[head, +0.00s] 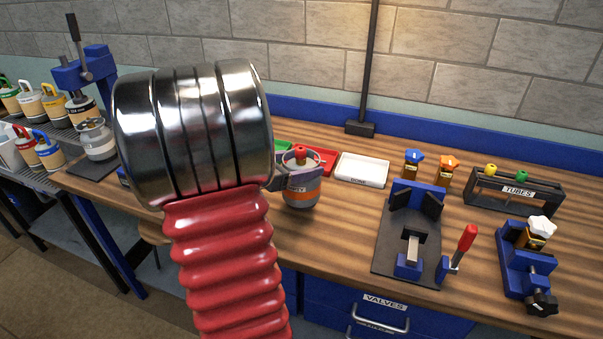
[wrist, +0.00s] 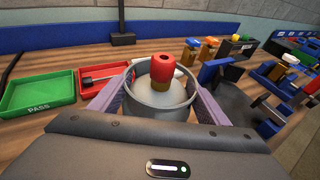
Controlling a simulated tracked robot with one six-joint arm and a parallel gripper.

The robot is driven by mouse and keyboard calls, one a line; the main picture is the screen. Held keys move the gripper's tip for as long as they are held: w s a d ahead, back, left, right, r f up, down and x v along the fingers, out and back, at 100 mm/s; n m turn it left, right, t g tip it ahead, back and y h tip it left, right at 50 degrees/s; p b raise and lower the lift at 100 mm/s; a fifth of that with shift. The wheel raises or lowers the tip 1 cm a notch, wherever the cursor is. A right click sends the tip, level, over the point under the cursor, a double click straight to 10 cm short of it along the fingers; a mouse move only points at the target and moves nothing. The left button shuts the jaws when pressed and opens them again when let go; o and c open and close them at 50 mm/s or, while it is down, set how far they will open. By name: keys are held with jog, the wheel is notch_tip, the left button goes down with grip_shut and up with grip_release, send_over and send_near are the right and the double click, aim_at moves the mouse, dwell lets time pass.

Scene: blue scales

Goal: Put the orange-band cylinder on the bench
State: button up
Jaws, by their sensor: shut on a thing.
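The orange-band cylinder (head: 300,194) is grey with an orange band and a red valve on top. My gripper (head: 297,180) is shut on it and holds it upright over the bench (head: 345,222). In the wrist view the cylinder's grey collar (wrist: 160,106) and red valve sit between the two jaws of my gripper (wrist: 160,95). My arm hides part of the bench and the cylinder's left side in the head view. I cannot tell whether its base touches the bench top.
Behind the cylinder are a red tray (head: 323,160), a green PASS tray (wrist: 40,92) and a white tray (head: 362,169). A blue clamp fixture (head: 405,240) and a tube rack (head: 515,191) stand to the right. Several other cylinders (head: 52,103) stand at far left.

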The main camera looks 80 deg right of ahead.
jog(key=shift+f, duration=1.8)
jog(key=o, duration=2.1)
jog(key=shift+f, duration=0.15)
jog(key=v, duration=1.2)
